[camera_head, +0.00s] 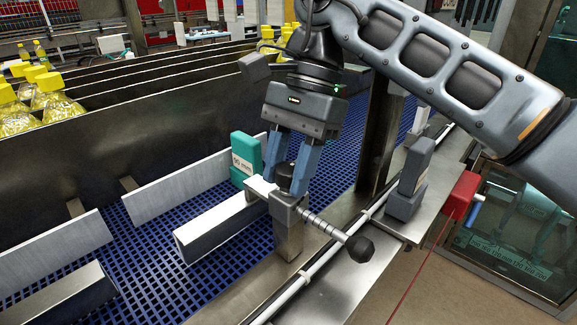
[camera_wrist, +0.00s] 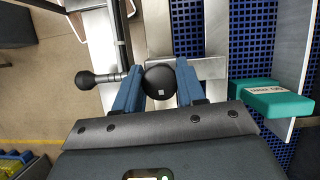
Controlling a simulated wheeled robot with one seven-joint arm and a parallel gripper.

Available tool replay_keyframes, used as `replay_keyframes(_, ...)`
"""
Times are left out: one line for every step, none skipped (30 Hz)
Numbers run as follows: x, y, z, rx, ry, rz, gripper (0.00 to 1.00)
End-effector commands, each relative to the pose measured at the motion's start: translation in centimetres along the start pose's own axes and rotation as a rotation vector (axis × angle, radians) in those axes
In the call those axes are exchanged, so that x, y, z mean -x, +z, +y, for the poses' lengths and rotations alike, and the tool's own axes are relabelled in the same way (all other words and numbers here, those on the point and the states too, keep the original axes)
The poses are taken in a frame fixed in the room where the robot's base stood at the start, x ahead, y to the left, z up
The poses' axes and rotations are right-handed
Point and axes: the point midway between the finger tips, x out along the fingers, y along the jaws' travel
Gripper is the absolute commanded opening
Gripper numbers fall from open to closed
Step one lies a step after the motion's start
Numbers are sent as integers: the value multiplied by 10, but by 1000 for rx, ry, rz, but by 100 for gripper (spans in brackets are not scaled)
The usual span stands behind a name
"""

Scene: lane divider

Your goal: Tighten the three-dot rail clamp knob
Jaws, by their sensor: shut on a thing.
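My gripper (camera_head: 284,186) points down over the metal clamp post (camera_head: 289,235) beside the blue conveyor. Its two blue fingers are closed on the sides of a round black knob (camera_head: 285,171) on top of the clamp. In the wrist view the knob (camera_wrist: 158,84) sits between the fingers and bears a small pale square mark; I cannot make out any dots on it. A threaded rod with a second black knob (camera_head: 360,249) sticks out sideways from the clamp; it also shows in the wrist view (camera_wrist: 85,80). A pale rail (camera_head: 222,222) runs from the clamp over the belt.
A teal block (camera_head: 245,153) labelled 90 mm stands by a white guide plate (camera_head: 176,187) on the blue belt (camera_head: 150,240). A grey block (camera_head: 415,175) and a red box (camera_head: 461,194) are at the right. Yellow-capped bottles (camera_head: 50,88) stand in lanes at left.

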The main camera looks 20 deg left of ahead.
Motion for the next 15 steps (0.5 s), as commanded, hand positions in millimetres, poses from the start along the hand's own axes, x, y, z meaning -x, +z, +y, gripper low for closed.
replay_keyframes(0, 0, 0, -3, -1, 0, 9)
replay_keyframes(0, 0, 0, -6, -3, 0, 9)
replay_keyframes(0, 0, 0, -12, -5, 1, 9)
replay_keyframes(0, -1, 0, -18, -8, 1, 9)
replay_keyframes(0, -1, 0, -26, -11, 1, 9)
replay_keyframes(-1, -1, 1, -38, -15, 1, 9)
replay_keyframes(-1, -1, 1, -49, -20, 1, 9)
replay_keyframes(-1, -2, 1, -62, -26, 1, 9)
replay_keyframes(-1, -2, 1, -81, -34, 1, 9)
replay_keyframes(-2, -2, 1, -97, -40, 1, 9)
replay_keyframes(-2, -2, 1, -115, -47, 1, 9)
replay_keyframes(-2, -2, 1, -141, -59, 2, 9)
replay_keyframes(-2, -2, 1, -162, -68, 3, 9)
replay_keyframes(-2, -2, 1, -184, -77, 3, 9)
replay_keyframes(-2, -3, 1, -215, -91, 2, 9)
